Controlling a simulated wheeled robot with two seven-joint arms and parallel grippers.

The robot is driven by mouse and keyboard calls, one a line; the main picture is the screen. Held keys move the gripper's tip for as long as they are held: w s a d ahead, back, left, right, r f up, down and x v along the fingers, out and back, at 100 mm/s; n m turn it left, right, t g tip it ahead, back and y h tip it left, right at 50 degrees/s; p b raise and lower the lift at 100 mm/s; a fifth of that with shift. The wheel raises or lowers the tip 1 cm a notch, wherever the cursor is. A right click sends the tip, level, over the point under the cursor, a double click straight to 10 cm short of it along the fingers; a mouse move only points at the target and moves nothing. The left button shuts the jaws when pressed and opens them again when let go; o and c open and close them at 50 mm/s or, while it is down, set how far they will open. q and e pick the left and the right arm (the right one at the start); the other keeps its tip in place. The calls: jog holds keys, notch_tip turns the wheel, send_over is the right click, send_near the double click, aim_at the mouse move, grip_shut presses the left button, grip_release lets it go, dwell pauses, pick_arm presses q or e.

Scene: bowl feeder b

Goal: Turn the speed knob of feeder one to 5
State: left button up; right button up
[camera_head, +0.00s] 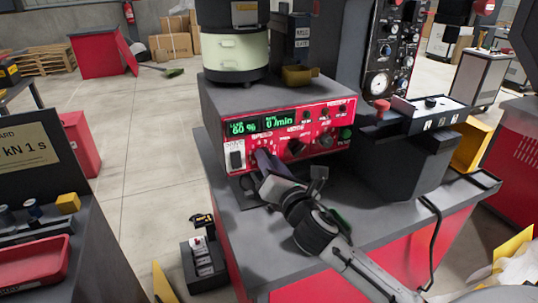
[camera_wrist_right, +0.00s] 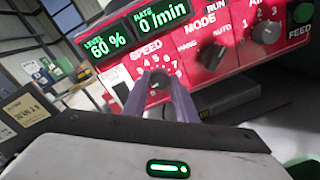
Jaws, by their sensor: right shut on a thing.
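The red control panel of the feeder (camera_head: 318,121) faces me on the front of a grey box. Its green displays read 60 % (camera_wrist_right: 108,44) and 0 /min (camera_wrist_right: 162,15). The speed knob (camera_wrist_right: 158,84) sits under the SPEED label, inside a ring of numbers. My right gripper (camera_head: 263,160) reaches up to the panel from the lower right. In the right wrist view its two purple-grey fingers (camera_wrist_right: 162,82) are closed on the speed knob, one on each side. The fingers hide most of the knob, so its pointer setting cannot be read. My left gripper is not in view.
The mode knob (camera_head: 297,147) and green feed button (camera_head: 345,133) are right of the speed knob. A dark machine (camera_head: 410,160) stands right of the feeder on the grey bench. A cable hangs at the bench's right.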

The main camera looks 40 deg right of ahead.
jog(key=m+p, duration=0.1)
jog(key=m, duration=0.6)
jog(key=m+y+p, duration=0.1)
jog(key=m, duration=0.6)
jog(key=m+p, duration=0.1)
jog(key=m, duration=0.7)
jog(key=shift+d+f+p, duration=0.15)
jog(key=shift+f+p, duration=0.15)
jog(key=shift+p, duration=0.1)
dwell(0.3)
jog(key=o, duration=1)
jog(key=shift+o, duration=0.2)
jog(key=shift+s, duration=0.1)
